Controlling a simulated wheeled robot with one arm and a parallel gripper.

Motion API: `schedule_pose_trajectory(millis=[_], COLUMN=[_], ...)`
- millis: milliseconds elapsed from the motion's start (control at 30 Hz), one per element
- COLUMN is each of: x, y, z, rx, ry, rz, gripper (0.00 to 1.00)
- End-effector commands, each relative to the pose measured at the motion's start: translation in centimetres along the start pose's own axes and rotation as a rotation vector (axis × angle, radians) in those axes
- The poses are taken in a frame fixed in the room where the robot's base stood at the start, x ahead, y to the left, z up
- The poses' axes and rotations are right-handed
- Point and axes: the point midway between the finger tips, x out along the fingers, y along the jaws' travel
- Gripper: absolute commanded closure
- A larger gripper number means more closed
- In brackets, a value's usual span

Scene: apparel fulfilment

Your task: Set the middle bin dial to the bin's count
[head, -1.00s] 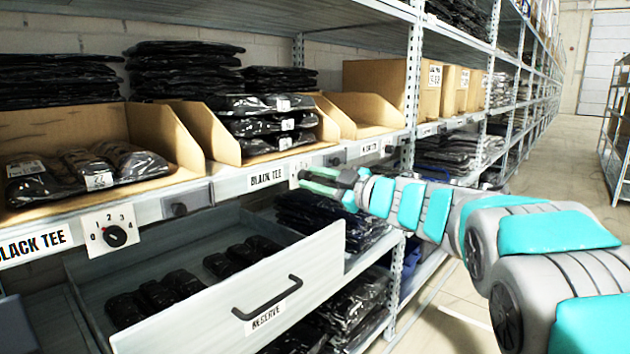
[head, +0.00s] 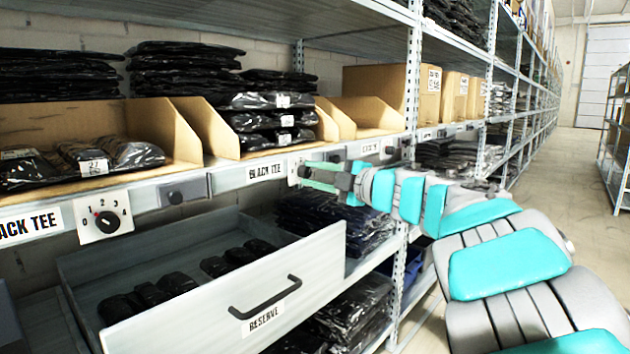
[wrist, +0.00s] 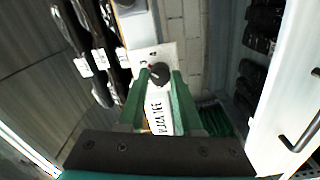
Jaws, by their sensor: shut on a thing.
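The middle bin (head: 228,142) is an open cardboard bin with a stack of three black bagged garments (head: 270,120) showing at its front. The middle bin dial (head: 293,172) is a white plate with a dark knob on the shelf edge, right of a BLACK TEE label (head: 262,173). My gripper (head: 318,176) is at this dial, its green fingers shut on the knob. In the wrist view the knob (wrist: 160,73) sits between the fingertips, with a red mark at its upper left. The plate's digits are mostly hidden or too small to read.
The left bin (head: 180,135) has its own dial (head: 107,222), marked 0 to 4. Another cardboard bin (head: 372,133) stands to the right. An open RESERVE drawer (head: 325,265) with rolled black items juts out below the shelf. The aisle floor at right is clear.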

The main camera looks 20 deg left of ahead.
Motion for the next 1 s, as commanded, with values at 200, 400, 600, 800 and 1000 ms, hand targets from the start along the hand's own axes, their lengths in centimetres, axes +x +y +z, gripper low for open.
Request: schedule_pose_trajectory(millis=[200,400,600,800,1000], x=[-0.01,0.01,0.02,0.01,0.01], y=[-0.2,-0.16,-0.17,-0.1,-0.05], z=[0.11,0.07,0.05,0.02,0.01], rx=[-0.035,-0.039,-0.039,-0.039,-0.039], ry=[-0.001,-0.001,0.0,0.0,0.0], rz=[-0.003,-0.003,-0.003,-0.002,-0.001], gripper=[1.0,1.0,0.65,0.42,0.37])
